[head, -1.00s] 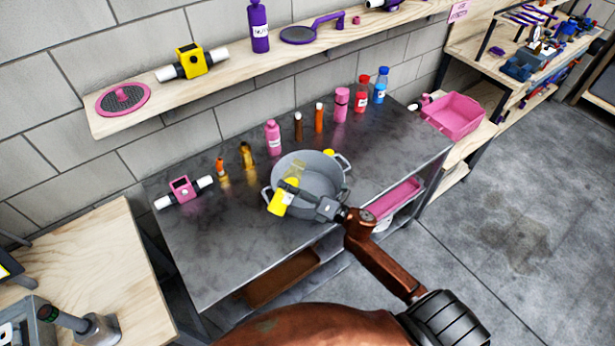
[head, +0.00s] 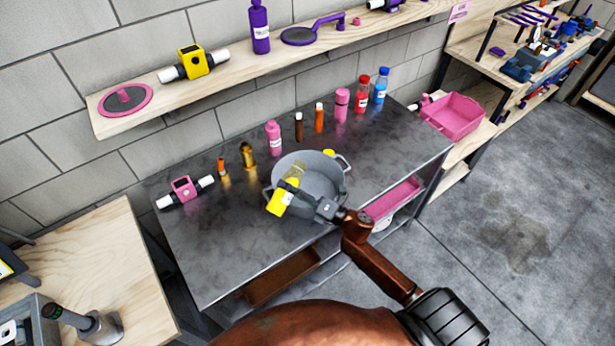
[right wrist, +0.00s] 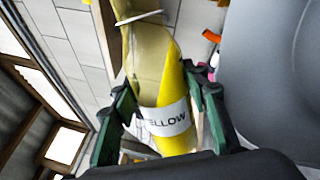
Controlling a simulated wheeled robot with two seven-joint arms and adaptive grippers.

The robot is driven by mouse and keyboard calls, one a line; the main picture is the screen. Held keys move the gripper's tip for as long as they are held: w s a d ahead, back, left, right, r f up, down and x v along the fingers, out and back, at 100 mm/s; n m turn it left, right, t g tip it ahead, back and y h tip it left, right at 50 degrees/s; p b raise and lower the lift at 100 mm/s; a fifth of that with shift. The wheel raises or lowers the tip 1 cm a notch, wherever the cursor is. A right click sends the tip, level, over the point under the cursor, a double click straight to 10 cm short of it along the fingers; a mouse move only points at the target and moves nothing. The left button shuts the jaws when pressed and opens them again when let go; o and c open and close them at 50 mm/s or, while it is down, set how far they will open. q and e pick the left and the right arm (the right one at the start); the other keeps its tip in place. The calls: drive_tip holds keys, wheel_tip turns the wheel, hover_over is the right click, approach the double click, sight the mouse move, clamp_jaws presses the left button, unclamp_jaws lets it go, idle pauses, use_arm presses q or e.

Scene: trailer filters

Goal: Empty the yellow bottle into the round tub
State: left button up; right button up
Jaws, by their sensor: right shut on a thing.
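The yellow bottle (head: 279,199) is tilted at the left side of the round grey tub (head: 338,192). Its clear upper part (head: 294,174) leans over the inside of the tub. My right gripper (head: 290,192) is shut around the bottle. In the right wrist view, the fingers (right wrist: 165,105) clasp the yellow bottle (right wrist: 172,85) around its label, which reads "ELLOW". The tub (right wrist: 270,70) shows large and grey at the right there. I cannot see whether liquid is flowing or what lies in the tub. My left gripper is not in view.
Several small bottles, among them a pink bottle (head: 274,138) and a red bottle (head: 361,93), stand along the back of the dark table (head: 225,245). A pink-and-white filter (head: 184,190) lies at the left. The table's front left is clear.

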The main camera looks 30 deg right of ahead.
drive_tip(key=shift+a+m+p, duration=0.1)
drive_tip(key=shift+m+p, duration=0.35)
drive_tip(key=shift+m, duration=0.45)
drive_tip(key=shift+d, duration=0.2)
drive_tip(key=shift+w+m, duration=0.15)
drive_tip(key=shift+m, duration=0.15)
drive_tip(key=shift+d+t, duration=0.25)
drive_tip(key=shift+t, duration=0.05)
drive_tip(key=shift+w+m+p, duration=0.1)
drive_tip(key=shift+m+p, duration=0.2)
drive_tip(key=shift+m, duration=0.1)
drive_tip(key=shift+d, duration=0.2)
drive_tip(key=shift+d+m, duration=0.1)
drive_tip(key=shift+m, duration=0.2)
